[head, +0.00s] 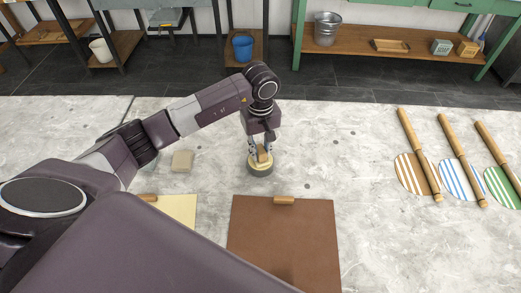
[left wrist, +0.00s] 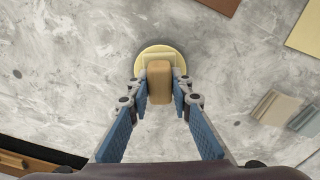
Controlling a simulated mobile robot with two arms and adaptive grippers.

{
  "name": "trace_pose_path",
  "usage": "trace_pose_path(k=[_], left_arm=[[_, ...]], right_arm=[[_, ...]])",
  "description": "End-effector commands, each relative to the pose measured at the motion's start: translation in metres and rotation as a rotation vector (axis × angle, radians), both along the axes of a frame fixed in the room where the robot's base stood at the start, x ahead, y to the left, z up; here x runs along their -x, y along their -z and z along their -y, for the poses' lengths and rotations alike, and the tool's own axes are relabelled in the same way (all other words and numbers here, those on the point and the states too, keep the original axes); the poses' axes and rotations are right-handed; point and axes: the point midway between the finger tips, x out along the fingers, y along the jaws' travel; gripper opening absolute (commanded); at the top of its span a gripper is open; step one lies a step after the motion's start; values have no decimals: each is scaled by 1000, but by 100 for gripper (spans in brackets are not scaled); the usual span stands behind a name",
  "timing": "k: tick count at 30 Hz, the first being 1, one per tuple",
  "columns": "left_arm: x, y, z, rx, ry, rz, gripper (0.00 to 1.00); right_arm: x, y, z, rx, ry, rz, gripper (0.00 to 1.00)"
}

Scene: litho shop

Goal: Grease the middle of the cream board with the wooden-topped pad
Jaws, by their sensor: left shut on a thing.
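My left gripper (head: 261,149) is shut on the wooden grip of the wooden-topped pad (head: 260,169), a round pale yellow disc with a darker lower edge. In the left wrist view the pad (left wrist: 146,52) sits between the fingertips of the left gripper (left wrist: 160,86). It is over the grey worktop; I cannot tell whether it touches. The cream board (head: 181,207) lies nearer me and to the left, partly hidden by my arm. A corner of the cream board (left wrist: 308,35) shows in the left wrist view. My right gripper is not in view.
A brown board (head: 285,235) with a wooden piece lies right of the cream board. Three wooden rods (head: 418,150) lie across striped discs at right. The worktop (head: 340,170) between is clear.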

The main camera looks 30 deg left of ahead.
Motion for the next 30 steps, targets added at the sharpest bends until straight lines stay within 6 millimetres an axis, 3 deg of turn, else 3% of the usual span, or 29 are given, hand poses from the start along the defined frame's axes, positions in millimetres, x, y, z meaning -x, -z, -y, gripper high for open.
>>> trace_pose_path(k=[5, 30], left_arm=[[3, -2, 0, -1, 2, -9, 0], [1, -69, 0, -1, 1, -2, 0]], right_arm=[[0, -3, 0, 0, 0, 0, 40], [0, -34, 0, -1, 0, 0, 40]])
